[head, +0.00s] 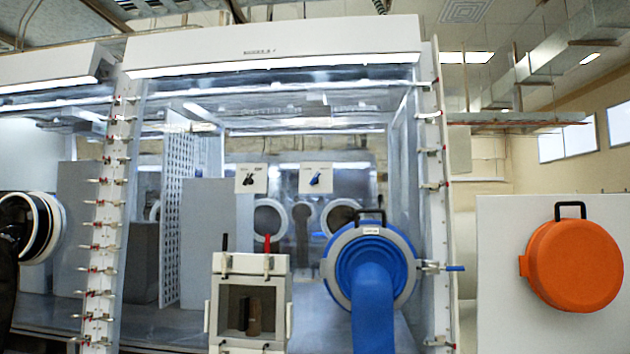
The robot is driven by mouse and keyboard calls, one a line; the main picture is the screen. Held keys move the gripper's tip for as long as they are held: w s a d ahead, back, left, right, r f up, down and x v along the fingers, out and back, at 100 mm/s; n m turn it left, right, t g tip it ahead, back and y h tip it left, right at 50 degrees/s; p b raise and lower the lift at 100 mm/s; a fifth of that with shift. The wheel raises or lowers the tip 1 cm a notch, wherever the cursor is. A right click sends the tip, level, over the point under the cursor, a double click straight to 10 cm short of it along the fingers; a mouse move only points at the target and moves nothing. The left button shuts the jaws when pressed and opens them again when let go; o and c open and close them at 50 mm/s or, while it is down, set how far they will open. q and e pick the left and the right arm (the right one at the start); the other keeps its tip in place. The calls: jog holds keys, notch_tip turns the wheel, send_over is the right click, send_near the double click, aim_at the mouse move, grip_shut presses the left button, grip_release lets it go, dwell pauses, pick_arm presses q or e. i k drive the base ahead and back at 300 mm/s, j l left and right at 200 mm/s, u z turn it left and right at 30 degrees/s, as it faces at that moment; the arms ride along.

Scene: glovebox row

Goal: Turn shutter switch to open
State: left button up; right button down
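Two small white switch plates show on the glovebox front in the head view. The left plate (251,179) carries a black knob (248,180), and the right plate (316,177) carries a blue knob (315,179). Both knobs look tilted. Their labels are too small to read, so I cannot tell which is the shutter switch or which setting it has. Neither of my grippers is in view.
A blue port with a hanging blue sleeve (373,310) is below the right plate. An orange round cover (575,265) is on a white panel at right.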

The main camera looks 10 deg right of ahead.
aim_at(314, 179)
jog(key=i+z, duration=0.1)
jog(key=z, duration=0.35)
jog(key=j+z, duration=0.15)
jog(key=z, duration=0.3)
jog(key=j+z, duration=0.15)
jog(key=z, duration=0.3)
jog(key=i+j+z, duration=0.1)
jog(key=j+z, duration=0.2)
jog(key=j, duration=0.15)
jog(key=j+z, duration=0.3)
jog(key=j, duration=0.15)
jog(key=j+z, duration=0.15)
jog(key=j, duration=0.8)
jog(key=k+j+z, duration=0.2)
jog(key=j, duration=0.7)
jog(key=i+j, duration=0.05)
jog(key=i, duration=0.05)
